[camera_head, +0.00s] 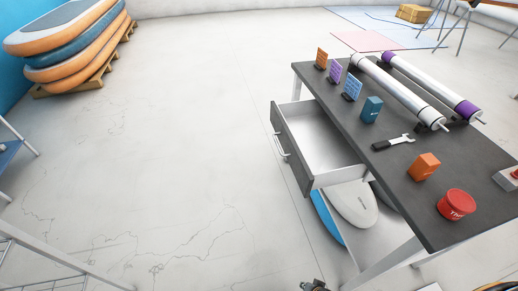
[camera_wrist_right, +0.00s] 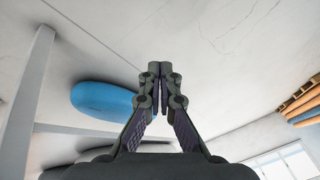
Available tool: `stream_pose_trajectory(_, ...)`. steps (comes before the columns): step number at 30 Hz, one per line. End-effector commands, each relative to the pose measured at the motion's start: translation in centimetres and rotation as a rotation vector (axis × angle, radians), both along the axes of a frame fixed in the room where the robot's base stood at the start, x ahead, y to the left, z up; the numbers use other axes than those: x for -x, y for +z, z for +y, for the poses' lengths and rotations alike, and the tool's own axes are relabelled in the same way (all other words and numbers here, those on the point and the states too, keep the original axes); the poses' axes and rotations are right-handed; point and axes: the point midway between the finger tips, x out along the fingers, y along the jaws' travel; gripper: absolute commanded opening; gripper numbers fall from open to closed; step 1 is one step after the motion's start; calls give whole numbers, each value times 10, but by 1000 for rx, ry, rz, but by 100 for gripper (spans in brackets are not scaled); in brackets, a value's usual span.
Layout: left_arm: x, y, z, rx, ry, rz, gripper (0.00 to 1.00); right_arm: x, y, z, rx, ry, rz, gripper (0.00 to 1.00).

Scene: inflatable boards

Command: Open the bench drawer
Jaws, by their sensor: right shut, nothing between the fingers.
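The bench (camera_head: 385,165) has a dark top and light legs and stands on the right of the head view. Its drawer (camera_head: 322,140) is pulled out to the left, with a dark grey front and a pale, empty inside. The drawer handle (camera_head: 281,147) is a light bar on the front, with nothing holding it. My right gripper (camera_head: 315,285) shows only in part at the bottom edge of the head view, below and apart from the drawer. In the right wrist view the right gripper (camera_wrist_right: 160,70) is shut and empty. My left gripper is not in view.
Blue and white boards (camera_head: 352,205) lie on the shelf under the bench. Stacked boards (camera_head: 70,45) stand far left. The floor left of the drawer is clear.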

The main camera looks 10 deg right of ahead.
Motion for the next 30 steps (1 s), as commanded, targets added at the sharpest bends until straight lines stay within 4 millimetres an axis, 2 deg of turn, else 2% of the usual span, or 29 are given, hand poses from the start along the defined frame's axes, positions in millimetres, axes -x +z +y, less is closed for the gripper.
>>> stream_pose_trajectory(6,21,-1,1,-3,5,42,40,-3,-3,16,-11,12,3,0)
stream_pose_trajectory(14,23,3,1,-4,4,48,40,1,-2,18,-4,24,13,0)
stream_pose_trajectory(17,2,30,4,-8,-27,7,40,35,8,1,74,111,77,0)
stream_pose_trajectory(21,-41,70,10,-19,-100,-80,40,108,22,-37,224,320,211,0)
stream_pose_trajectory(24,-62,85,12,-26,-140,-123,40,144,27,-56,290,435,278,0)
stream_pose_trajectory(28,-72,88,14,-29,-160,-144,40,161,26,-65,321,499,309,0)
stream_pose_trajectory(30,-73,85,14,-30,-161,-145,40,162,24,-66,321,501,310,8)
